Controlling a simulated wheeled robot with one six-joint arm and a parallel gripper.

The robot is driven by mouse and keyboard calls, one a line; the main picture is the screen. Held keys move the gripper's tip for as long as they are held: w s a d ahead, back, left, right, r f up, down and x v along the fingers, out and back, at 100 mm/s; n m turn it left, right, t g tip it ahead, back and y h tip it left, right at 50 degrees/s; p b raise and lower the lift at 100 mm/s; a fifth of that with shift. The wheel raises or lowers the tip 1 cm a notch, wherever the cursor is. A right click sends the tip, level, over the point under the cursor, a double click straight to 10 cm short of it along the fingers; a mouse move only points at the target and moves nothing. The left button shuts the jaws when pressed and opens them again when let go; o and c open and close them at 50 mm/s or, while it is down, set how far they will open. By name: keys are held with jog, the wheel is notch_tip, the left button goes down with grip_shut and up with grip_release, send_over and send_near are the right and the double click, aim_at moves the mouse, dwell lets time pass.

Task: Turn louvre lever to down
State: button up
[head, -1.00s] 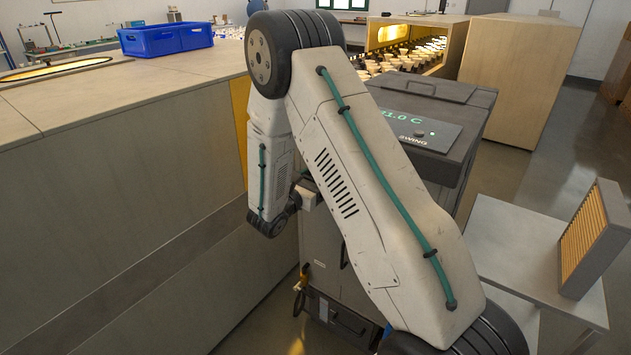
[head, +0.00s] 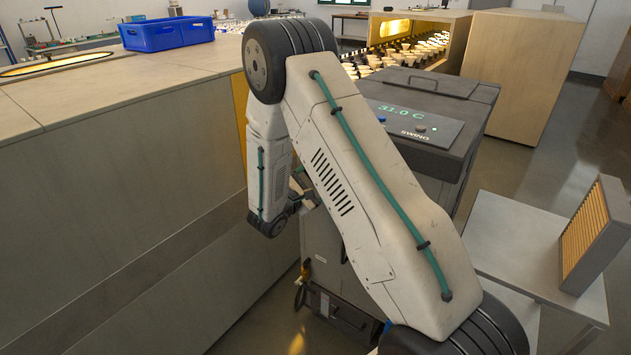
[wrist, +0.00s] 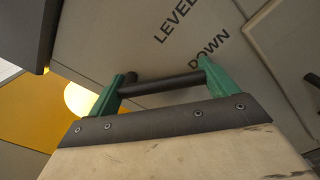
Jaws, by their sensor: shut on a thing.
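In the wrist view, the green fingers of my gripper (wrist: 164,76) are closed on a dark round bar, the louvre lever (wrist: 160,84). The bar spans between the two fingertips, in front of a grey panel (wrist: 120,35). The panel carries the printed words LEVEL and DOWN. The finger on the right side is close to the word DOWN. The lever's pivot does not show. In the head view, my arm hides the lever and most of my gripper beside the dark grey cabinet (head: 455,150). The cabinet's lit display (head: 395,112) appears to read 33.0 C.
A long bench (head: 120,150) stands to the left with a blue crate (head: 166,34) on it. A grey side table (head: 500,240) with a slatted orange filter panel (head: 590,235) stands at right. A wooden box (head: 525,70) is behind the cabinet. Open floor lies at far right.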

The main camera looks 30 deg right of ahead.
jog(key=shift+f, duration=0.1)
dwell(0.3)
jog(key=o, duration=1.2)
jog(key=shift+o, duration=0.2)
jog(key=shift+a, duration=0.1)
jog(key=v, duration=0.7)
jog(key=shift+s+a, duration=0.15)
jog(key=shift+a, duration=0.15)
